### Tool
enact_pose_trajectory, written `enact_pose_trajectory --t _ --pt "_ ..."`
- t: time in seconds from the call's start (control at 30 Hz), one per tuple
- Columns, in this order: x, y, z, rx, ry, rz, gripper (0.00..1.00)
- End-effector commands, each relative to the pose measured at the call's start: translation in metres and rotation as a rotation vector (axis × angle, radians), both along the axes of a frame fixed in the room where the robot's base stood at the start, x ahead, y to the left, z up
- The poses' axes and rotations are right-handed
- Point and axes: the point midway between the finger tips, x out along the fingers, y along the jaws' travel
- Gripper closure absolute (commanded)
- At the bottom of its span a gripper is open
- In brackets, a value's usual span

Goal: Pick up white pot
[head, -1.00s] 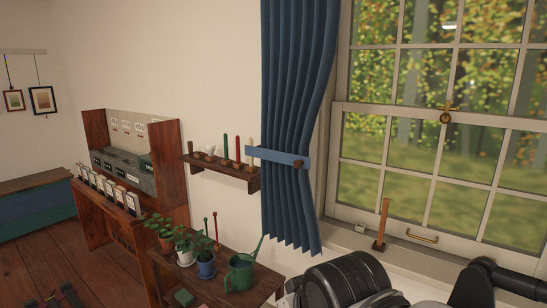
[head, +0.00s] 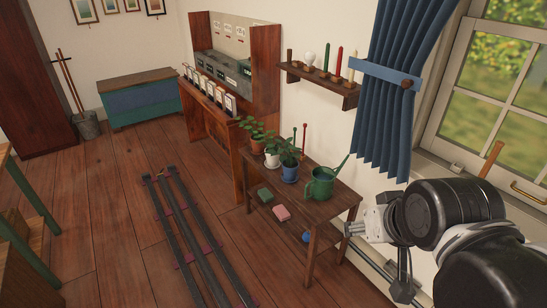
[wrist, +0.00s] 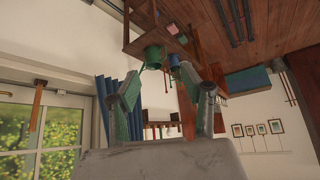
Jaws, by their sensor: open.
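The white pot (head: 271,159), with a leafy green plant in it, stands on a small wooden table (head: 335,205). It is between a terracotta pot behind it and a blue pot (head: 289,173) in front, which partly hides it. A green watering can (head: 321,184) stands to the right. My gripper (head: 352,230) is at the right of the head view, well apart from the white pot. In the wrist view, which is upside down, my gripper (wrist: 170,86) is open and empty. The watering can and blue pot show beyond its fingers; I cannot make out the white pot there.
A wall shelf (head: 320,84) with candle-like pieces hangs above the table. A green block (head: 265,195) and a pink block (head: 282,213) lie on the lower shelf. A blue curtain (head: 390,110) and window are at right. Dark floor rails (head: 185,240) run at left.

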Motion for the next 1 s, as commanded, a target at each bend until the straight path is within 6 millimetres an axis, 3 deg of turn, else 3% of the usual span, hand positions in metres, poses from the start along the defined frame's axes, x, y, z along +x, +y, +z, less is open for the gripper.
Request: enact_pose_trajectory --t 0.33,0.67,1.0 --pt "0.0 0.0 0.0 0.0 0.0 0.0 0.57" --pt "0.0 0.0 0.0 0.0 0.0 0.0 0.13" --pt "0.005 0.0013 0.0018 0.0 0.0 0.006 0.12"
